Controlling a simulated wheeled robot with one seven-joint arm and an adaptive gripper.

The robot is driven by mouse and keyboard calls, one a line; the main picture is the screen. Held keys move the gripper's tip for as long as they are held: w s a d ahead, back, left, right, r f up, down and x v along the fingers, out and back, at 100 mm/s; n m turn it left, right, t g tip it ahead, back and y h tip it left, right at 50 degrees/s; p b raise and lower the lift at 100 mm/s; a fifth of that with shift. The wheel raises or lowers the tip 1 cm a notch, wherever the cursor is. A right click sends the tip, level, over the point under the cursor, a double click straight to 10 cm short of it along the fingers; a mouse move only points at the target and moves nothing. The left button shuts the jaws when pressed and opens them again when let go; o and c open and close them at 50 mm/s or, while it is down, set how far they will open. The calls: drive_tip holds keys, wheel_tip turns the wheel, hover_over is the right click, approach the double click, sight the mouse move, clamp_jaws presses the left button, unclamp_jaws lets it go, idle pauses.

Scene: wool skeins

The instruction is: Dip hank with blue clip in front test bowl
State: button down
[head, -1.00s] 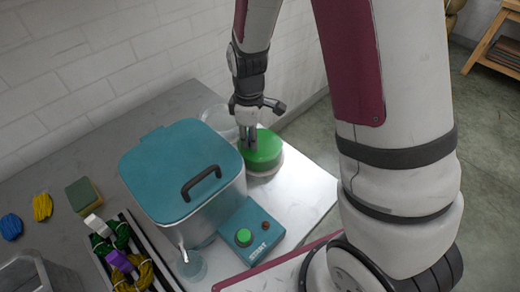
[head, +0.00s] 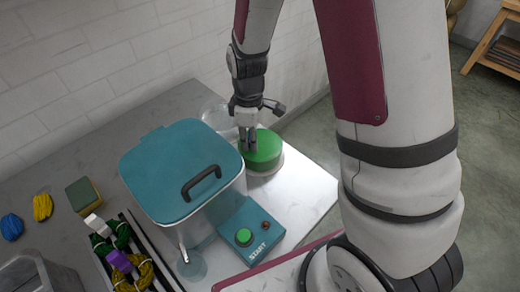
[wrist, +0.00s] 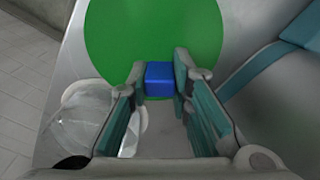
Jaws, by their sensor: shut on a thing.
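My gripper (head: 247,147) is shut on a blue clip (wrist: 159,78), which shows between the fingertips in the wrist view. The hank is hidden below the clip and fingers. The fingertips are at a round container with a bright green top (head: 264,148), at the near-left side of that top in the head view. The green surface (wrist: 150,35) fills the upper middle of the wrist view. A clear bowl (head: 213,112) stands behind the gripper, beside the green container. It also shows at the left in the wrist view (wrist: 85,118) and looks tilted.
A teal-lidded metal tank (head: 160,180) stands just left of the green container. A START button box (head: 245,237) is in front. A rack with clipped hanks (head: 120,255), a sponge (head: 82,195) and yellow and blue bundles (head: 42,206) lie left. A wall runs behind.

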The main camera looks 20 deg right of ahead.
idle(0.4)
drive_tip(key=shift+w+d+r, duration=0.35)
drive_tip(key=shift+w, duration=0.2)
drive_tip(key=shift+s, duration=0.15)
drive_tip(key=shift+s+a+f, duration=0.4)
drive_tip(key=shift+s, duration=0.05)
drive_tip(key=shift+w+d+r, duration=0.1)
drive_tip(key=shift+w+d+r, duration=0.3)
drive_tip(key=shift+w, duration=0.2)
idle(0.3)
wheel_tip(320, 180, up, 8)
drive_tip(key=p, duration=0.5)
drive_tip(key=shift+r, duration=0.2)
idle(0.3)
drive_tip(key=shift+r, duration=0.1)
idle(1.0)
